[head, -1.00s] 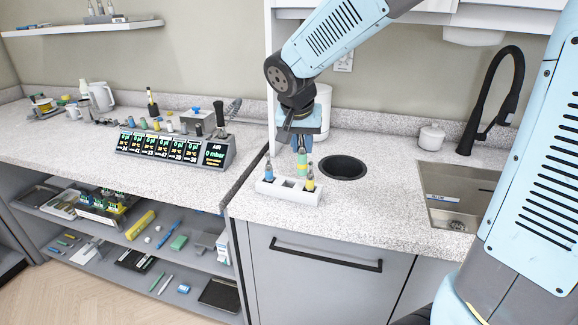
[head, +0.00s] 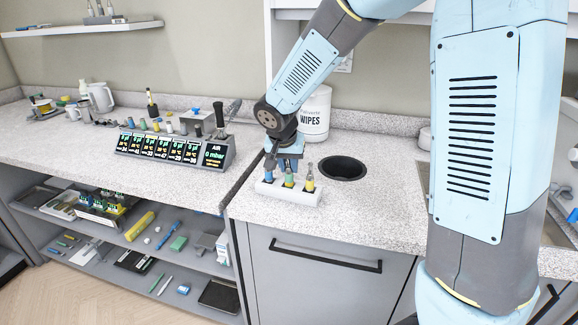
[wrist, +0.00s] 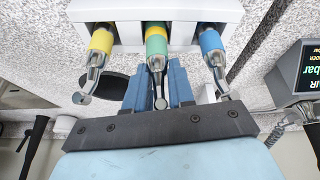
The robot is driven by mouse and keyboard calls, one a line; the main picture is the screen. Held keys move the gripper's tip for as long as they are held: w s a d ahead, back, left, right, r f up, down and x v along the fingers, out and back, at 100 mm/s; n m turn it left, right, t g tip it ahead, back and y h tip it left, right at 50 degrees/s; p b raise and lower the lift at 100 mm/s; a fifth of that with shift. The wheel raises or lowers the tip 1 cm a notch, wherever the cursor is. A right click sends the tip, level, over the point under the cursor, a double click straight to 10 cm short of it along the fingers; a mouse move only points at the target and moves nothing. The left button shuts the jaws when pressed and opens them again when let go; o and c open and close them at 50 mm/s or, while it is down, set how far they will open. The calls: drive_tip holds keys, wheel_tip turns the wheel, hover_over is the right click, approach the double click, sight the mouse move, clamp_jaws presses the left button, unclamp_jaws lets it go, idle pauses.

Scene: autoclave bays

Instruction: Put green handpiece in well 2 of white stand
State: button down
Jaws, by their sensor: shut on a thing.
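The white stand (head: 289,195) sits near the counter's front edge, with three wells in a row. The green handpiece (head: 289,181) stands upright in the middle well; its lower end is hidden in the stand. My gripper (head: 288,166) is shut on it from above. In the wrist view the green handpiece (wrist: 156,45) runs into the stand (wrist: 125,10) between the blue fingers of my gripper (wrist: 160,88). A blue handpiece (head: 269,177) fills the left well and a yellow handpiece (head: 310,184) the right well, both close beside my fingers.
A round dark opening (head: 342,168) lies in the counter behind and right of the stand. A white wipes tub (head: 315,115) stands at the back. The display panel (head: 170,149) is on the left counter. Bare counter (head: 375,205) lies right of the stand.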

drive_tip(key=shift+f, duration=0.25)
drive_tip(key=c, duration=1)
unclamp_jaws()
drive_tip(key=shift+o, duration=0.2)
drive_tip(key=shift+r, duration=0.1)
drive_tip(key=v, duration=1.2)
drive_tip(key=s+d+r+n, duration=0.1)
drive_tip(key=s+d+r, duration=0.4)
drive_tip(key=s+d, duration=0.55)
drive_tip(key=s+d+n+t+y, duration=0.1)
drive_tip(key=s+d, duration=0.8)
drive_tip(key=s, duration=0.2)
drive_tip(key=shift+s+d+r+n+y, duration=0.25)
drive_tip(key=shift+s+d+n+y, duration=0.05)
drive_tip(key=shift+d+n, duration=0.1)
